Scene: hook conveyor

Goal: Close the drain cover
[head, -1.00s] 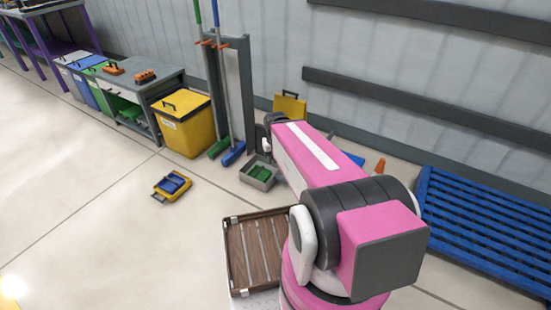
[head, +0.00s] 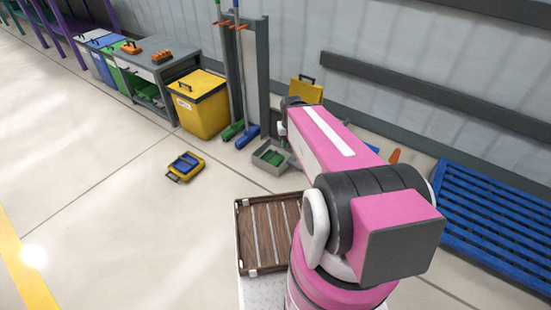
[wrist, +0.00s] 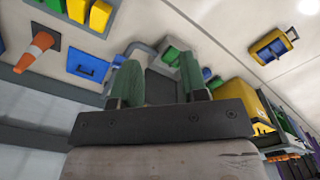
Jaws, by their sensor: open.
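I cannot clearly make out a drain cover in either view. My gripper (wrist: 160,78) shows in the wrist view with its two green fingers apart and nothing between them. Its fingers point over the floor area by the wall. A small grey box with something green inside (head: 258,160) sits on the floor just left of my arm. A low yellow item with a blue part on top (head: 184,164) lies on the open floor farther left; a similar yellow item shows in the wrist view (wrist: 269,46).
A brown slatted tray (head: 242,232) is close in front. A yellow bin (head: 208,110), a grey workbench (head: 171,69) and a tool rack (head: 257,60) line the wall. Blue slatted pallets (head: 490,215) lie right.

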